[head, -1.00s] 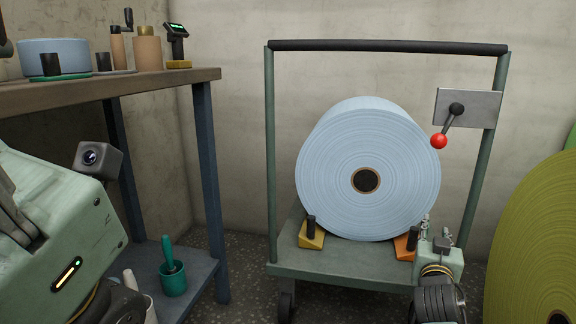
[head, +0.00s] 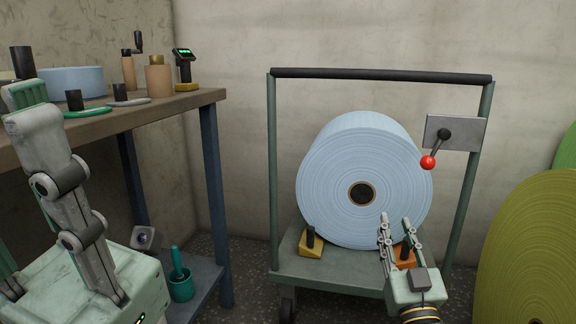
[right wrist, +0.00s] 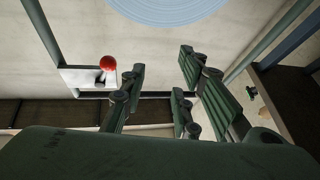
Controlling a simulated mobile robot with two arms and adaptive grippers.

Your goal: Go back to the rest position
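My right gripper (head: 397,222) is in the lower right of the head view, in front of the cart, its fingers apart with nothing between them. The right wrist view also shows its fingers (right wrist: 162,85) spread and empty. My left gripper (head: 28,92) is large at the left edge, one jointed finger pointing up in front of the workbench. Its other fingers are cut off or hidden, so its opening is unclear. A pale blue roll (head: 335,205) lies on the green cart (head: 330,276), between a yellow wedge (head: 311,247) and an orange wedge (head: 404,262).
A lever with a red knob (head: 428,162) is on the cart's right post. The workbench (head: 165,112) at left carries a smaller blue roll (head: 85,79), a brown cylinder (head: 158,75) and a scanner-like device (head: 185,68). An olive roll (head: 530,250) stands at right.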

